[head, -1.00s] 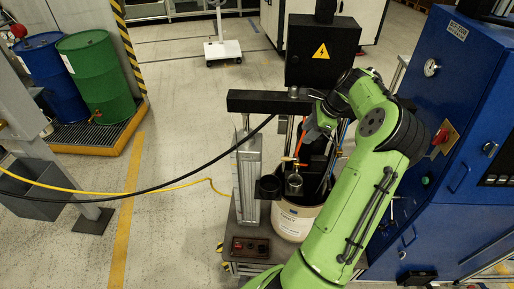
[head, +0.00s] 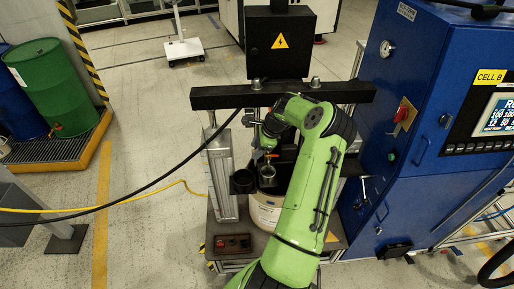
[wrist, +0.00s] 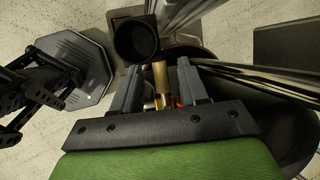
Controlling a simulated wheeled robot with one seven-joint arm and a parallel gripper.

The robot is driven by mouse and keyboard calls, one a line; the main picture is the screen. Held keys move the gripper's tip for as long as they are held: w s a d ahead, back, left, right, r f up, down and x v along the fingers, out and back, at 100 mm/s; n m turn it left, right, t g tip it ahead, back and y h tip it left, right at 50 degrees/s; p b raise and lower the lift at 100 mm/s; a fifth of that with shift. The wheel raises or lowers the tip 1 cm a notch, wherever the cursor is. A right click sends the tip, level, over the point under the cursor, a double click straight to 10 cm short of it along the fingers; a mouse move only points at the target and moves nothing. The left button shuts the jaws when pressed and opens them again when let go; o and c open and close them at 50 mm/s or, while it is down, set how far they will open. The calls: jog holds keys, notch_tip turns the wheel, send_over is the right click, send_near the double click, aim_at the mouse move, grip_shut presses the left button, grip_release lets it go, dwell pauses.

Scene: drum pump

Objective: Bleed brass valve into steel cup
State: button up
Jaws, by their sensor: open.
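The brass valve (wrist: 160,78) shows in the wrist view between the two grey fingers of my gripper (wrist: 159,72), which is open. Whether the fingers touch the valve cannot be told. In the head view my gripper (head: 266,140) hangs just above the small brass valve (head: 271,155), at the front of the pump. The steel cup (head: 266,171) stands upright just below the valve, above the white drum. In the wrist view I cannot make out the cup.
A black round holder (head: 242,182) sits left of the cup; it also shows in the wrist view (wrist: 135,42). The white drum (head: 265,212) stands below. A black crossbeam (head: 225,97) is overhead. A blue cabinet (head: 415,110) stands to the right. A black hose (head: 150,182) crosses on the left.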

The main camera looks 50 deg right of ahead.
jog(key=shift+c, duration=0.3)
grip_shut()
jog(key=shift+s+n, duration=0.1)
jog(key=shift+n, duration=0.2)
jog(key=shift+s+a+n+g+y+p, duration=0.2)
jog(key=shift+s+n+g+y, duration=0.25)
jog(key=shift+n, duration=1)
jog(key=shift+s+a+n+g+y+p, duration=0.1)
jog(key=shift+s+n+g+y+p, duration=0.35)
jog(key=shift+n, duration=0.95)
jog(key=shift+s+a+n+g+y+p, duration=0.15)
jog(key=shift+s+n+g+y, duration=0.3)
jog(key=shift+n, duration=1)
jog(key=shift+s, duration=0.1)
jog(key=shift+o, duration=0.3)
grip_release()
